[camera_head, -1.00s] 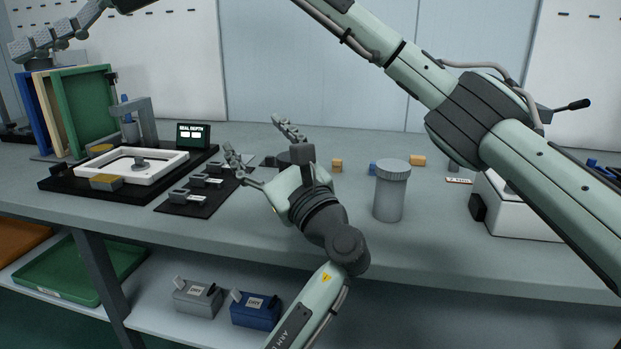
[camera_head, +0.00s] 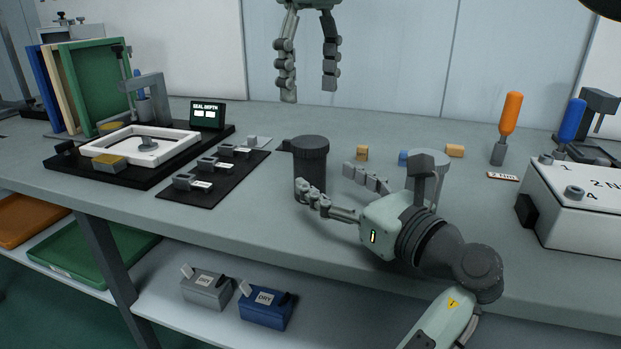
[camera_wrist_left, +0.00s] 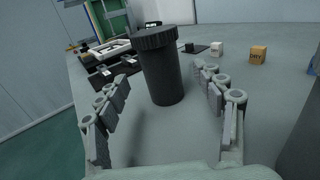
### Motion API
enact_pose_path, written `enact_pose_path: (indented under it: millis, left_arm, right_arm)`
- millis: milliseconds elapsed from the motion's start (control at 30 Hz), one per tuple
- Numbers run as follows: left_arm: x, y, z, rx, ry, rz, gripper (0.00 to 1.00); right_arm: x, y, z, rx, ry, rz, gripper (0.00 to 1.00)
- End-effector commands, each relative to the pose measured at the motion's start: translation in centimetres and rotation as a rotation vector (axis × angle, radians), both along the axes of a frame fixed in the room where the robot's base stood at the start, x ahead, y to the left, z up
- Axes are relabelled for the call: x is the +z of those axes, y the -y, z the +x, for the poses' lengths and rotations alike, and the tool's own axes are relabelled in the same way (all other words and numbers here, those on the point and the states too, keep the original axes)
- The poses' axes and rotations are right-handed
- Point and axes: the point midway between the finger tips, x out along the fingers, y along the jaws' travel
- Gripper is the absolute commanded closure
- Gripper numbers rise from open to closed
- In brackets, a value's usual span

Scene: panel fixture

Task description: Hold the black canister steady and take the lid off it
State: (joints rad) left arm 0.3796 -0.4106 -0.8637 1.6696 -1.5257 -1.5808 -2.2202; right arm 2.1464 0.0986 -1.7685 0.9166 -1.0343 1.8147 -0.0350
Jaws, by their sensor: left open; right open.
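The black canister (camera_head: 311,170) stands upright on the bench with its ridged dark lid (camera_head: 308,143) on top. It also shows in the left wrist view (camera_wrist_left: 165,80). My left gripper (camera_head: 325,179) is open and comes in from the right, low at the canister. In the left wrist view its fingers (camera_wrist_left: 163,74) lie on either side of the canister, around its body or just short of it, with gaps showing on both sides. My right gripper (camera_head: 309,91) is open and empty, fingers pointing down, in the air above the lid.
A black mat (camera_head: 190,202) with small blocks and the seal-depth fixture (camera_head: 70,162) lie left. A white box (camera_head: 580,205) and upright screwdrivers (camera_head: 511,115) stand right. Small blocks (camera_head: 455,151) sit behind.

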Motion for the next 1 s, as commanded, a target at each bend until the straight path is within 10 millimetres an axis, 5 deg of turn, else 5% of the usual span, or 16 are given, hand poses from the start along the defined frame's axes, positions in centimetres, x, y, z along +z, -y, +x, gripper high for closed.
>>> enact_pose_path:
  millis: [400,767,1000]
  left_arm:
    - [0.0,-3.3,4.5,0.001,0.000,0.000,0.32]
    - [0.0,-3.6,5.0,0.000,0.001,0.000,0.32]
    - [0.0,-3.6,4.9,0.000,0.001,0.000,0.61]
  right_arm:
    - [0.0,-0.1,0.0,0.002,-0.001,0.002,0.32]
    - [-0.1,-0.1,0.0,0.002,-0.001,0.002,0.32]
    - [-0.1,-0.1,-0.1,0.002,-0.001,0.002,0.32]
